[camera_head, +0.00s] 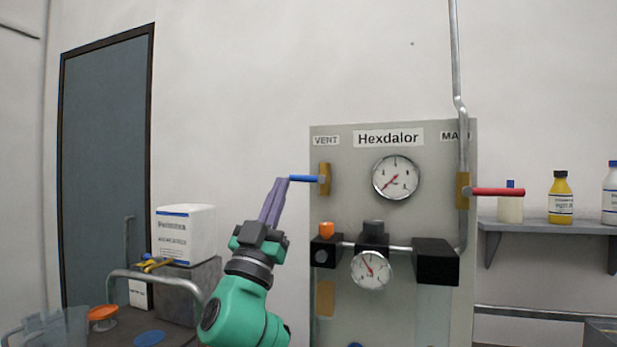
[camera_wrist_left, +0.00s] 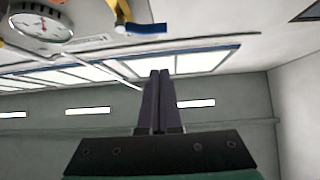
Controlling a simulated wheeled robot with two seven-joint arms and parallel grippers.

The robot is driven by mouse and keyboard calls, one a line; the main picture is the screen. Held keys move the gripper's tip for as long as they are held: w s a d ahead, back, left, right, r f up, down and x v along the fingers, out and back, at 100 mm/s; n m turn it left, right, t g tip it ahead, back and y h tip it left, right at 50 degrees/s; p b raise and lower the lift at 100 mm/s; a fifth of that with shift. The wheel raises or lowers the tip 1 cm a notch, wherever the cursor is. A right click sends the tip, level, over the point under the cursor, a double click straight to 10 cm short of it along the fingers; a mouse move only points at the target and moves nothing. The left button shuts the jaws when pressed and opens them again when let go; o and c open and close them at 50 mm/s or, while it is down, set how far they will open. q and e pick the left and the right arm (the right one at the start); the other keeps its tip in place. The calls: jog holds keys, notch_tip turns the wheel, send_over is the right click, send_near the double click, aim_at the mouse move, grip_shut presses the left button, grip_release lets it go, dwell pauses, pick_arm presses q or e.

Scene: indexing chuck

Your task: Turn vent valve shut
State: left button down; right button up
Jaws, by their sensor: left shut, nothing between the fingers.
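The vent valve's blue handle (camera_head: 303,178) sticks out level to the left from its brass body (camera_head: 324,179), under the VENT label (camera_head: 326,141) on the Hexdalor panel (camera_head: 345,215). In the left wrist view the blue handle (camera_wrist_left: 148,28) shows at the top beside the brass body (camera_wrist_left: 122,14). My left gripper (camera_head: 281,181) is shut and empty, its purple fingers pointing up with the tips at the handle's free end. I cannot tell from the head view whether they touch; the wrist view (camera_wrist_left: 160,74) shows the tips apart from the handle. My right gripper is not in view.
The main valve's red handle (camera_head: 497,191) points right. A large gauge (camera_head: 396,177) and a smaller gauge (camera_head: 371,269) are on the panel. A shelf (camera_head: 550,227) with bottles is at right. A white box (camera_head: 185,234) and a metal rail (camera_head: 150,277) are at left.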

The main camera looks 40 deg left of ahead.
aim_at(292, 178)
pick_arm(q)
jog(key=p+x, duration=0.4)
jog(key=x, duration=0.4)
jog(key=f, duration=0.2)
jog(key=w+f+b, duration=0.1)
jog(key=f, duration=0.1)
jog(key=shift+w+a, duration=0.1)
jog(key=shift+a, duration=0.25)
jog(key=shift+r, duration=0.1)
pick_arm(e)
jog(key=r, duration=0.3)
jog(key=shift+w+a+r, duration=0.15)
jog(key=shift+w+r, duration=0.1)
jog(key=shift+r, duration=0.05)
